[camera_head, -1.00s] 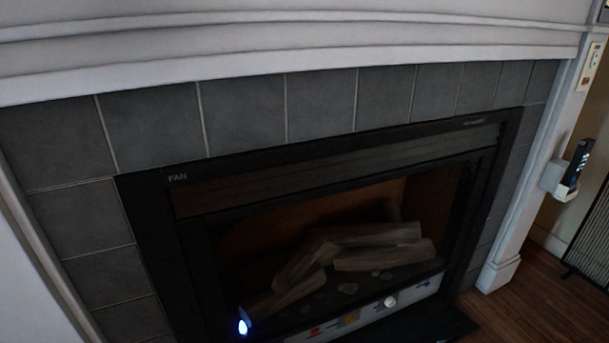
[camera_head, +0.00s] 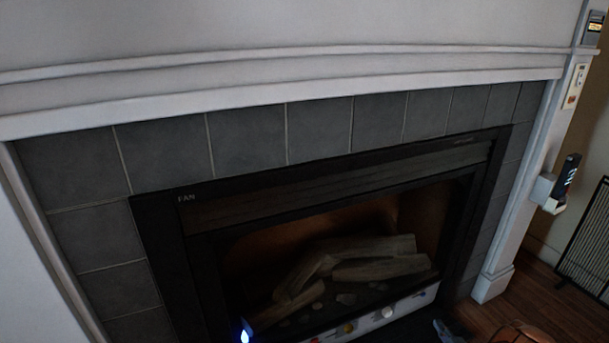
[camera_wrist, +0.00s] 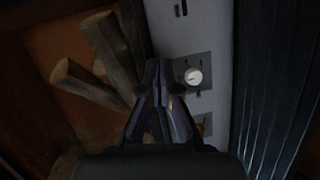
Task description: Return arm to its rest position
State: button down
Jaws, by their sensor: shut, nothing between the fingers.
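My gripper (camera_wrist: 162,72) shows in the wrist view with its fingers shut and nothing between them. It is in front of the fireplace's white control panel (camera_wrist: 178,30), close to a round white knob (camera_wrist: 194,77). I cannot tell whether the fingertips touch the panel. I cannot make out my gripper in the head view. The head view faces the dark fireplace (camera_head: 165,235), with its control panel (camera_head: 365,322) along the bottom edge.
Logs (camera_head: 380,267) lie inside the fireplace; they also show in the wrist view (camera_wrist: 85,85). Grey tiles (camera_head: 247,137) and a white mantel (camera_head: 300,82) surround it. At the right are a dark handset (camera_head: 568,172) on the white post, a black mesh screen (camera_head: 585,235) and wooden floor (camera_head: 510,305).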

jog(key=w+a+r+m+g+h+p, duration=0.15)
jog(key=w+r+p, duration=0.3)
jog(key=r, duration=0.55)
jog(key=w+a+r+m+g+p, duration=0.25)
jog(key=w+r, duration=0.25)
jog(key=r, duration=0.5)
jog(key=s+a+r+m+g+p, duration=0.2)
jog(key=s+a+r+p, duration=0.15)
jog(key=r, duration=0.75)
jog(key=s+a+r+m+g+p, duration=0.15)
jog(key=a+r+p, duration=0.3)
jog(key=r, duration=0.65)
jog(key=s+a+r+m+g+p, duration=0.25)
jog(key=s+a+r+p, duration=0.2)
jog(key=s+r, duration=0.55)
jog(key=s+a+r+m+g+h+p, duration=0.1)
jog(key=s+a+r+m+g+p, duration=0.3)
jog(key=s+r, duration=0.6)
jog(key=s+a+r+m+g+p, duration=0.1)
jog(key=s+a+r+p, duration=0.35)
jog(key=s, duration=0.85)
jog(key=s+a+r+m+g+p, duration=0.1)
jog(key=s+r, duration=0.3)
jog(key=s, duration=0.4)
jog(key=s+a+r+m+g+p, duration=0.1)
jog(key=s+r+p, duration=0.3)
jog(key=s, duration=0.5)
jog(key=shift+a+r+m+g, duration=0.4)
jog(key=shift+r+m, duration=0.1)
jog(key=shift+r, duration=0.25)
